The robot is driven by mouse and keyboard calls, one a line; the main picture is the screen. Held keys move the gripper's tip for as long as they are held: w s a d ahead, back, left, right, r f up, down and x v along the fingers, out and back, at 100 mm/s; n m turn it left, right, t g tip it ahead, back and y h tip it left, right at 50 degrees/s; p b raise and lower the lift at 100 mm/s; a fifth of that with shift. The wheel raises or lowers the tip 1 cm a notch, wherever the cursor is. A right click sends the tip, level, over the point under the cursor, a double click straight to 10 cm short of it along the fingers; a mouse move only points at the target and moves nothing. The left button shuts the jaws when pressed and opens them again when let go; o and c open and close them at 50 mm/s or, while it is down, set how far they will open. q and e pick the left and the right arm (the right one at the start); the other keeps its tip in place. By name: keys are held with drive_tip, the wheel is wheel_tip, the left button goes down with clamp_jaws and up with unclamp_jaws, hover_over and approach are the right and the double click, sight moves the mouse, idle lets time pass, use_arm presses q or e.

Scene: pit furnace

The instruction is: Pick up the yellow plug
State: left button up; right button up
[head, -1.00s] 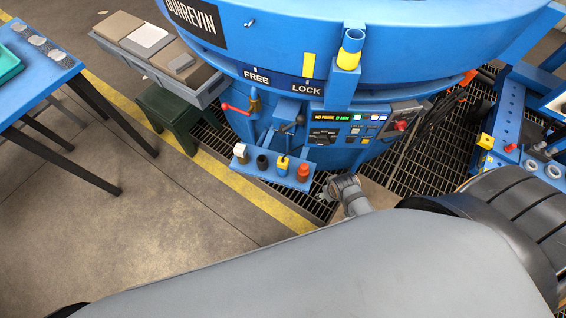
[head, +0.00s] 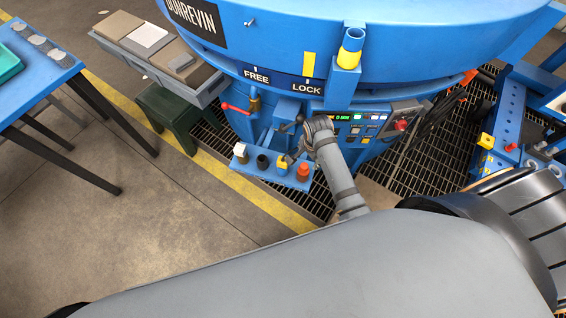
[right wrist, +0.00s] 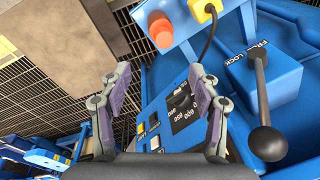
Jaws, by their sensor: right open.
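The yellow plug (head: 282,164) stands on the small blue shelf (head: 262,174) at the front of the blue furnace, between a black piece and a red-orange piece. In the right wrist view the yellow plug (right wrist: 205,10) is cut by the top edge, and a dark cable runs from it. My right gripper (head: 291,153) is at the shelf, close to the plug in the head view. In the right wrist view my right gripper (right wrist: 155,78) has its fingers spread, with nothing between them; the plug lies beyond the right finger. My left gripper is not in view.
The red-orange piece (head: 303,171) stands right of the plug, the black piece (head: 263,161) and white piece (head: 239,152) left. A ball-ended lever (right wrist: 266,125) on a blue box and a control panel (head: 365,127) are near the gripper.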

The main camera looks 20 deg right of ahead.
sight(283, 160)
drive_tip(key=w+a+f+m, duration=0.1)
drive_tip(key=w+a+m, duration=0.1)
drive_tip(key=m, duration=0.1)
drive_tip(key=w+a+f+m+g, duration=0.1)
drive_tip(key=w+a+m, duration=0.2)
drive_tip(key=m, duration=0.1)
drive_tip(key=w+a+f+m, duration=0.1)
drive_tip(key=w+a+m, duration=0.1)
drive_tip(key=w+m, duration=0.1)
drive_tip(key=shift+a+f+m+g+y, duration=0.25)
drive_tip(key=shift+a+m+g+y, duration=0.05)
drive_tip(key=shift+m+g, duration=0.1)
wheel_tip(283, 160, down, 6)
drive_tip(key=b, duration=0.6)
drive_tip(key=shift+r, duration=0.15)
drive_tip(key=f+b, duration=0.1)
drive_tip(key=b, duration=0.1)
drive_tip(key=f+b, duration=0.4)
drive_tip(key=shift+s+d+f, duration=0.1)
drive_tip(key=shift+d, duration=0.2)
drive_tip(key=shift+r, duration=0.2)
drive_tip(key=c, duration=1.3)
